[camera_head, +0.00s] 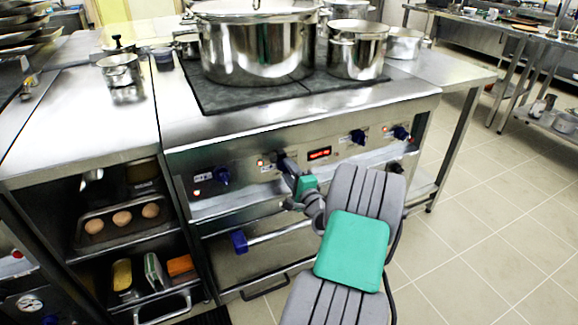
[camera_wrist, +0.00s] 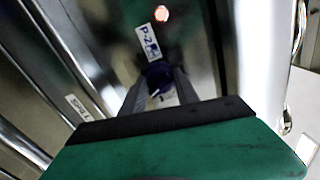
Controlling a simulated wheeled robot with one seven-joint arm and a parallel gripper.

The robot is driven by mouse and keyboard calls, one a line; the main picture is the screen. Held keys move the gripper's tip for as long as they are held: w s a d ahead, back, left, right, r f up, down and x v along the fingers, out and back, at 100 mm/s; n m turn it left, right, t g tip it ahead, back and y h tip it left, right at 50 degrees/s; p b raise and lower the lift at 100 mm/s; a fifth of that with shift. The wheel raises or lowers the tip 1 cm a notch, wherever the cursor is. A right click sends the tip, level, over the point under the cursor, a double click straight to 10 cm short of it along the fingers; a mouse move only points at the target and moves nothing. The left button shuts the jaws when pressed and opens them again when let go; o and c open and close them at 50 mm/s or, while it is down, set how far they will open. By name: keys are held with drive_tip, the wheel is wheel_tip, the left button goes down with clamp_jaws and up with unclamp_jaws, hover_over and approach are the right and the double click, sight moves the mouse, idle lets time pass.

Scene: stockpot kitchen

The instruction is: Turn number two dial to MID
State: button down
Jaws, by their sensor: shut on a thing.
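The number two dial (camera_wrist: 157,74) is a dark blue knob on the stove's steel front panel, beside a label (camera_wrist: 148,41) reading P-2. A white pointer mark shows on its near edge; I cannot read which setting it points at. My gripper (camera_wrist: 160,90) has a finger on each side of the dial and is shut on it. In the head view my gripper (camera_head: 284,163) is at the front panel, between the leftmost dial (camera_head: 222,176) and the red display (camera_head: 319,153), and hides the number two dial.
Two more blue dials (camera_head: 357,137) (camera_head: 401,133) sit to the right of the display. A large stockpot (camera_head: 258,50) and a smaller pot (camera_head: 357,52) stand on the cooktop (camera_head: 225,96). An oven handle (camera_head: 280,234) runs below the panel. Tiled floor at right is clear.

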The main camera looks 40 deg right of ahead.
drive_tip(key=shift+m+p, duration=0.7)
drive_tip(key=shift+m, duration=0.4)
drive_tip(key=c, duration=0.9)
unclamp_jaws()
drive_tip(key=v, duration=0.7)
drive_tip(key=shift+s+a+r+p, duration=0.1)
drive_tip(key=shift+s+p, duration=0.25)
drive_tip(key=shift+s, duration=0.05)
